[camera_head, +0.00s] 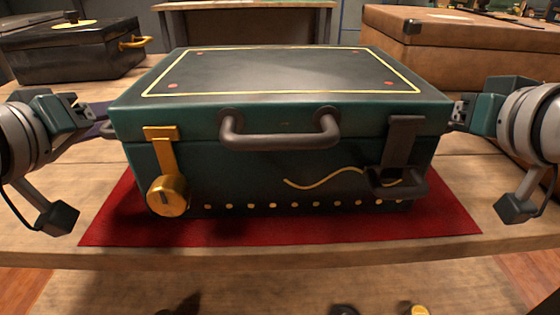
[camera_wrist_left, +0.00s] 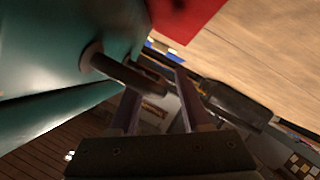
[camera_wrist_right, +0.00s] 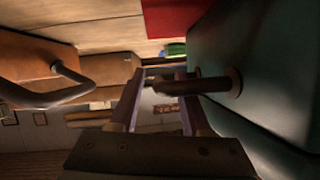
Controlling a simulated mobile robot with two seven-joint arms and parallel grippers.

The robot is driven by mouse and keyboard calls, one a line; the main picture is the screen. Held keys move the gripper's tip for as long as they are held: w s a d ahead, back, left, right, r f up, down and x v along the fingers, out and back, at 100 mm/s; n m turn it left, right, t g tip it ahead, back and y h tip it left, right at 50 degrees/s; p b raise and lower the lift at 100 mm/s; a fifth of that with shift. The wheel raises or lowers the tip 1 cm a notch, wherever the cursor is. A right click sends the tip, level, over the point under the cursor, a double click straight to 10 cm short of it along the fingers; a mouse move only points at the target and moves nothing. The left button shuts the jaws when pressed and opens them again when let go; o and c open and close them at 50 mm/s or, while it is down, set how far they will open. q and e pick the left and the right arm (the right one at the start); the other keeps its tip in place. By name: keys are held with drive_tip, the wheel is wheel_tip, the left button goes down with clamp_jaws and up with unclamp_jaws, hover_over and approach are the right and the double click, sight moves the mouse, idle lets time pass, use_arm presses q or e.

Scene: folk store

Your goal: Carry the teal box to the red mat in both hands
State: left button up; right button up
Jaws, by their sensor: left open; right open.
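The teal box (camera_head: 280,170) stands upright over the red mat (camera_head: 110,225), whose red shows in front of it and on both sides. Its lid is shut. The box's underside is hidden, so I cannot tell exactly how it touches the mat. My left gripper (camera_head: 101,114) is open at the box's left side; in the left wrist view a dark side handle (camera_wrist_left: 115,72) reaches across its fingers. My right gripper (camera_head: 457,112) is open at the right side; in the right wrist view the other side handle (camera_wrist_right: 212,86) reaches between its fingers.
A black case (camera_head: 75,52) with a gold handle stands at the back left. A brown case (camera_head: 460,45) stands at the back right, close to my right arm. The wooden table's front edge (camera_head: 290,257) lies just before the mat.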

use_arm(q)
drive_tip(key=v, duration=1.2)
use_arm(e)
drive_tip(key=v, duration=1.2)
drive_tip(key=shift+r, duration=0.1)
